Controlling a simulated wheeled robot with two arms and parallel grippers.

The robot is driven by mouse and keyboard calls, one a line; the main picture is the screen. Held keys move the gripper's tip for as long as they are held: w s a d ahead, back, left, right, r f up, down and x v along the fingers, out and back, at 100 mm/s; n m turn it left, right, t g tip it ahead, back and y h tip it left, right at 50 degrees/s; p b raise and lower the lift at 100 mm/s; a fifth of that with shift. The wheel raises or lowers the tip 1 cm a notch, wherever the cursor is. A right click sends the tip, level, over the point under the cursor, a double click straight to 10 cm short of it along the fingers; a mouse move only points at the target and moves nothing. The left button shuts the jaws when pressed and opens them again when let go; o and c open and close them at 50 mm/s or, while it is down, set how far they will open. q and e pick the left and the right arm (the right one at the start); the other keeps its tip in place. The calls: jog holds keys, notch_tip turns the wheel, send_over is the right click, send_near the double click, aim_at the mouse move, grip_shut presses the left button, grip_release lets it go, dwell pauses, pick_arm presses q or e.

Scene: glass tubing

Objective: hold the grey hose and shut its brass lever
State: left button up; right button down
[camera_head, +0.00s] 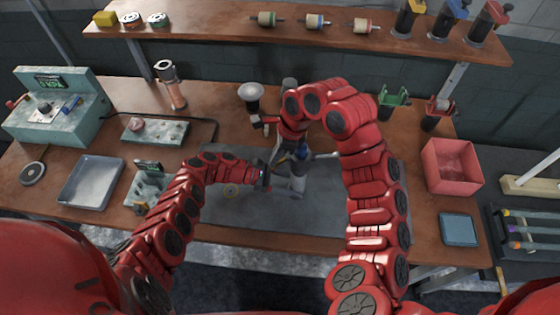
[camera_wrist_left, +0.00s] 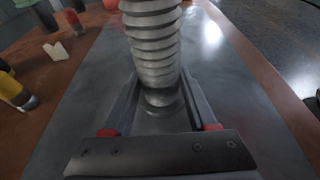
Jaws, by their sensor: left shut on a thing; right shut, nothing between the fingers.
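The grey hose (camera_wrist_left: 155,45) is ribbed and rises upright between the fingers of my left gripper (camera_wrist_left: 160,103) in the left wrist view. In the head view the hose (camera_head: 297,186) stands on the grey mat, partly hidden. My left gripper (camera_head: 267,177) reaches it from the left and is shut on it near its lower part. My right gripper (camera_head: 299,152) is shut and empty, pointing down close to the hose's upper part. I cannot make out the brass lever; my right arm covers much of that spot.
The grey mat (camera_head: 235,214) is mostly bare. A funnel-topped stand (camera_head: 250,93) is behind the grippers. A metal tray (camera_head: 90,181) and a teal device (camera_head: 58,110) are at left. A red bin (camera_head: 452,165) and a blue pad (camera_head: 458,229) are at right.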

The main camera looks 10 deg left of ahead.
aim_at(278, 163)
jog(key=shift+s+a+f, duration=0.15)
jog(key=shift+a+f, duration=0.1)
jog(key=shift+a, duration=0.3)
jog(key=shift+d+y, duration=0.15)
jog(key=shift+y, duration=0.25)
jog(key=r+y, duration=0.1)
jog(key=d+r+y, duration=0.1)
jog(key=y, duration=0.1)
jog(key=r+y, duration=0.1)
jog(key=y, duration=0.1)
jog(key=shift+w+d+r+g, duration=0.2)
jog(key=shift+d+r+g, duration=0.1)
jog(key=shift+r, duration=0.05)
jog(key=shift+d+r+y, duration=0.15)
jog(key=shift+d+y, duration=0.05)
jog(key=shift+y, duration=0.8)
jog(key=v, duration=1)
jog(key=shift+w+a+r, duration=0.15)
jog(key=shift+w+r, duration=0.05)
jog(key=shift+r, duration=0.05)
jog(key=s+a+m+g+y, duration=0.2)
jog(key=s+a+g+y, duration=0.2)
jog(key=s, duration=0.6)
jog(key=shift+s+a+f+m+g+y, duration=0.25)
jog(key=shift+s+a+m+g+y, duration=0.15)
jog(key=shift+a+g, duration=0.25)
